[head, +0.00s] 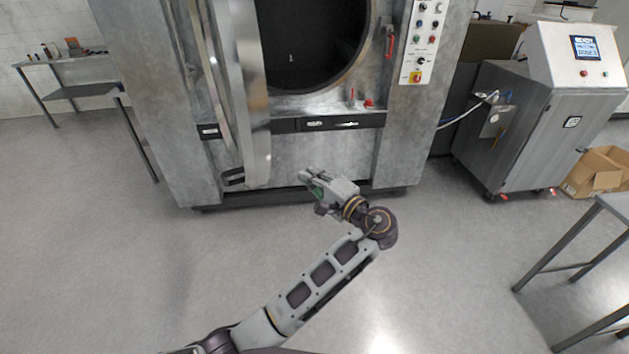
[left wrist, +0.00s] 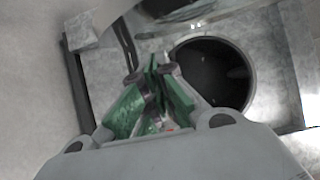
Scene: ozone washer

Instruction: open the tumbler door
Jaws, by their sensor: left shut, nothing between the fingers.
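The tumbler door (head: 247,90) is a thick metal panel seen nearly edge-on. It stands swung out from the left side of the round dark drum opening (head: 310,40), which is uncovered. My left gripper (head: 306,178) is in front of the washer's lower front, right of the door's lower end and apart from it. In the left wrist view its green-padded fingers (left wrist: 158,68) are together with nothing between them. The drum opening (left wrist: 212,75) shows beyond them to the right. A curved metal part, likely the door (left wrist: 190,10), crosses the top. My right gripper is not in view.
A red handle (head: 389,44) and a control panel (head: 424,38) are right of the opening. A grey control cabinet (head: 515,125) and a cardboard box (head: 597,172) stand at the right. Metal tables are at the far left (head: 75,58) and right edge (head: 612,203). The floor at left is clear.

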